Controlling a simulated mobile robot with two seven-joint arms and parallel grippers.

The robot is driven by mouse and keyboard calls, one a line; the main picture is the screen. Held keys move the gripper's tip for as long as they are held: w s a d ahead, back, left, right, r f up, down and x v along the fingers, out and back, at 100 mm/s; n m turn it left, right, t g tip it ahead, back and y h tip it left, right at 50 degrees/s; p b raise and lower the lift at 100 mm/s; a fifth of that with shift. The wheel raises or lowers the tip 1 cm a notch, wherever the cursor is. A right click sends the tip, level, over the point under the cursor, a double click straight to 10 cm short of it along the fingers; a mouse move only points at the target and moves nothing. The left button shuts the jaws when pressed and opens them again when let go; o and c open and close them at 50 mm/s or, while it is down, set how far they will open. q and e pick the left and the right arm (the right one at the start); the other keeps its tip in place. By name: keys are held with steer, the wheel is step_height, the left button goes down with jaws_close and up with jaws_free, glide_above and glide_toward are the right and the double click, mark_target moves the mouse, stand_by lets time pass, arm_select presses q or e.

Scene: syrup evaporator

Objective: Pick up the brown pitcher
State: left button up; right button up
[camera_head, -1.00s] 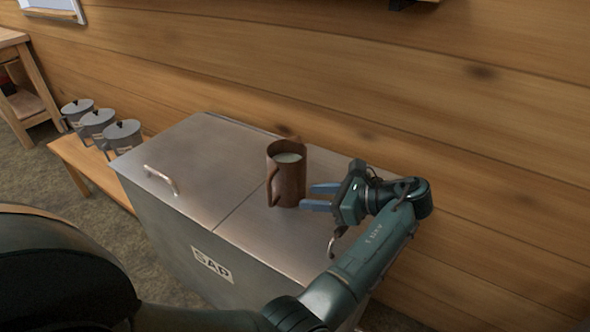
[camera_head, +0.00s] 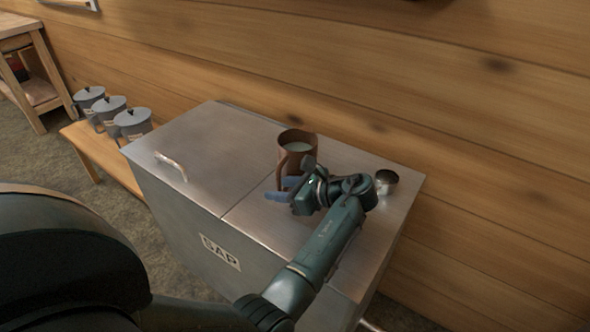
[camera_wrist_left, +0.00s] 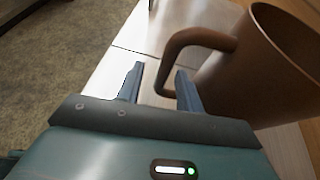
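The brown pitcher (camera_head: 286,158) stands upright on the metal SAP tank, with pale content inside. It also shows large at the right of the left wrist view (camera_wrist_left: 255,75), with its looped handle (camera_wrist_left: 195,40) toward my gripper. My left gripper (camera_head: 276,189) is in front of the pitcher and hides its lower part in the head view. In the left wrist view the fingers of the gripper (camera_wrist_left: 160,72) are apart, and the lower part of the handle shows between them. Whether they touch it I cannot tell. My right gripper is not in view.
The SAP tank (camera_head: 215,165) has a bar handle (camera_head: 172,165) on its left lid. A small metal cup (camera_head: 385,182) is on the right side. Several grey lidded pots (camera_head: 112,110) stand on a wooden bench (camera_head: 95,150). A plank wall (camera_head: 420,100) runs behind the tank.

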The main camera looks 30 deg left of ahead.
arm_select(q)
steer(key=shift+a+f, duration=0.15)
steer(key=shift+a, duration=0.2)
jaws_close()
stand_by(0.9)
stand_by(0.4)
